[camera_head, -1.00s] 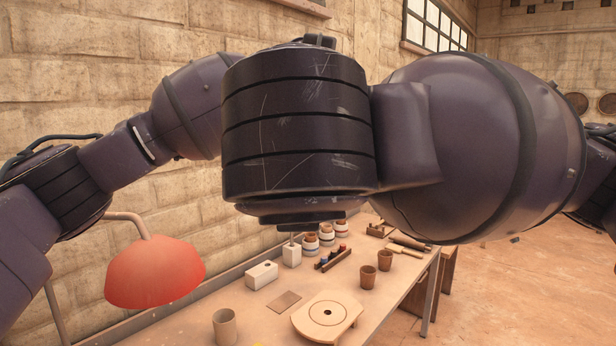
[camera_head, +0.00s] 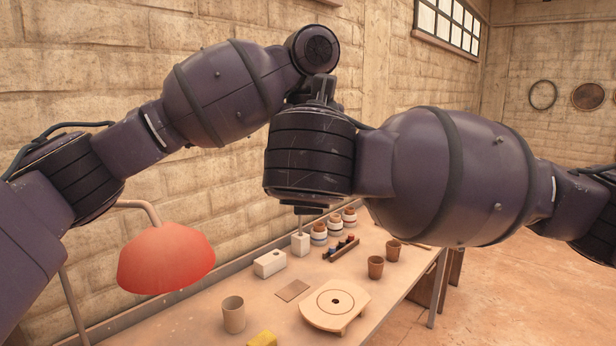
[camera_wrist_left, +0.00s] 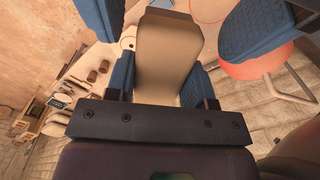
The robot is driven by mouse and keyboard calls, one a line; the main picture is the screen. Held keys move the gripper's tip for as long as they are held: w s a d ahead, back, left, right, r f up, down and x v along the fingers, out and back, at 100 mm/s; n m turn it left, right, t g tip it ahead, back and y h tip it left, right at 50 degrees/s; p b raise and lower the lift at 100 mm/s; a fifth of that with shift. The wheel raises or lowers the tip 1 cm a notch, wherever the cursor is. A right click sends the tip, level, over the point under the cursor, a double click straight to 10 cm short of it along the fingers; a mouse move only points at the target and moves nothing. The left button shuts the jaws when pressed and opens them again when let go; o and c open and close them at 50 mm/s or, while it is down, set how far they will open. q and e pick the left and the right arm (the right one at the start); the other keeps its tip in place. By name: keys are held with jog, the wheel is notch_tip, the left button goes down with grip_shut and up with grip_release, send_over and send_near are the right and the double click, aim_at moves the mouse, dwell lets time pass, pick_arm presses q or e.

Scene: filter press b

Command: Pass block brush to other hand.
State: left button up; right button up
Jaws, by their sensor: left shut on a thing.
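The block brush (camera_wrist_left: 168,48) is a broad tan block in the left wrist view. My left gripper (camera_wrist_left: 160,80) has its blue fingers along both sides of it, shut on it. Two larger blue finger pads, which look like my right gripper (camera_wrist_left: 175,30), stand wide apart on either side of the brush at the top of this view, apart from it; that gripper looks open. In the head view both grippers and the brush are hidden behind my arms.
The workbench (camera_head: 225,293) below carries a round-topped board (camera_head: 335,304), a beige cup (camera_head: 233,315), two brown cups (camera_head: 375,267), a white block (camera_head: 269,263), several jars (camera_head: 334,223) and a yellow block (camera_head: 262,339). A red lamp (camera_head: 165,258) stands at the left.

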jog(key=c, duration=1)
pick_arm(q)
jog(key=o, duration=1)
pick_arm(e)
jog(key=shift+c, duration=0.2)
pick_arm(q)
jog(key=shift+r, duration=0.15)
